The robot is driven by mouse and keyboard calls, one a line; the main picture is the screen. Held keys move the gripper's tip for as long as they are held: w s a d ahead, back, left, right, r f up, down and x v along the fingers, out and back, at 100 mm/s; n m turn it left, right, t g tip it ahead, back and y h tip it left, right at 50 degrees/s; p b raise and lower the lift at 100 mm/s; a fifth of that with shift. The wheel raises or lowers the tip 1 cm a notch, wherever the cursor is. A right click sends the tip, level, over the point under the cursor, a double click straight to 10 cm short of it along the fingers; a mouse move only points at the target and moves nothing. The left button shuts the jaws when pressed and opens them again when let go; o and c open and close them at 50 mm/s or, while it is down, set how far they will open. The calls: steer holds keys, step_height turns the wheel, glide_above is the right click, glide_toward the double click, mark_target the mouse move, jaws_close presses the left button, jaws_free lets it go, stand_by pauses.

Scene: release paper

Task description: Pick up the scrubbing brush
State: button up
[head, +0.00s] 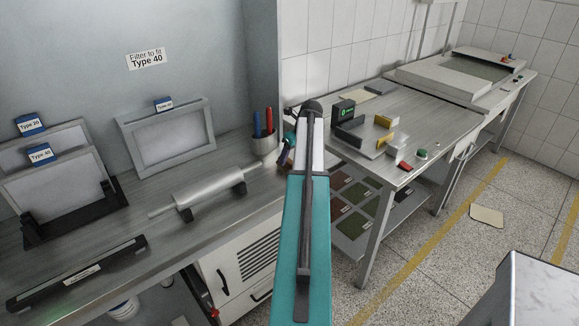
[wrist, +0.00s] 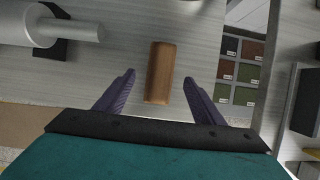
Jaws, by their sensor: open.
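A brown wooden block, which looks like the scrubbing brush (wrist: 160,66), lies on the grey metal bench (wrist: 130,50) in the wrist view. Its bristles are not visible. My gripper (wrist: 160,78) is open, with one dark finger on each side of the brush and a gap on both sides. I cannot tell how far above the bench the fingertips are. In the head view my own arm covers most of this spot, and only part of my gripper (head: 287,151) shows at the bench's right end.
A metal roller (head: 207,189) on dark supports lies left of the brush. A cup (head: 263,145) with red and blue pens stands behind. Framed screens (head: 168,137) stand farther left. A second table (head: 400,110) is at right, with coloured swatches (head: 356,192) on its lower shelf.

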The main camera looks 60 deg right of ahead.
mark_target(290, 161)
steer(key=shift+w+f, duration=0.1)
steer(key=shift+f, duration=0.1)
steer(key=shift+f, duration=0.15)
steer(key=shift+p+x, duration=1.05)
steer(key=shift+x, duration=0.8)
steer(key=shift+w+d+f, duration=0.15)
steer(key=shift+w+f, duration=0.1)
steer(key=shift+f, duration=0.3)
steer(key=shift+f, duration=0.25)
steer(key=c, duration=1.2)
steer(key=shift+r, duration=0.15)
